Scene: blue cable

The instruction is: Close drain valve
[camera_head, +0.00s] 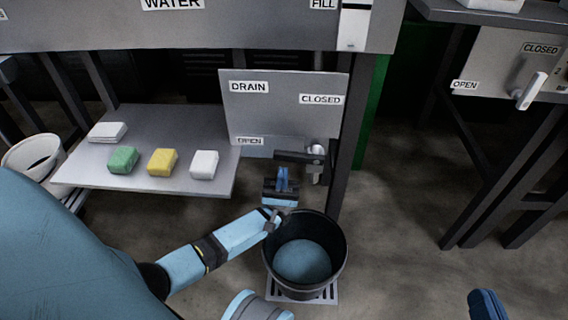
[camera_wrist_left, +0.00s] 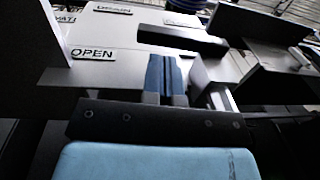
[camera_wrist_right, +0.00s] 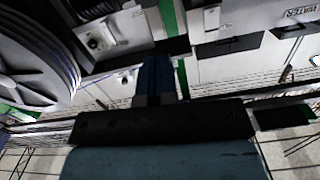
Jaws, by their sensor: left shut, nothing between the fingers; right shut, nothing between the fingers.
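The drain valve (camera_head: 316,160) is at the lower right of a grey panel (camera_head: 285,115) marked DRAIN, CLOSED and OPEN. Its dark bar handle (camera_head: 292,157) lies about level and points left, toward the OPEN label (camera_head: 249,141). My left gripper (camera_head: 283,175) is shut and empty, just below the handle. In the left wrist view its fingers (camera_wrist_left: 166,74) point toward the dark handle (camera_wrist_left: 155,33); I cannot tell whether they touch. My right gripper (camera_wrist_right: 157,76) is shut and empty, away from the panel.
A black bucket (camera_head: 338,262) with blue inside stands on a floor grate (camera_head: 330,295) below the valve. A grey shelf (camera_head: 90,170) with several coloured blocks is at the left. A dark post (camera_head: 350,150) stands right of the valve. A second panel (camera_head: 500,60) is at the right, with floor between.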

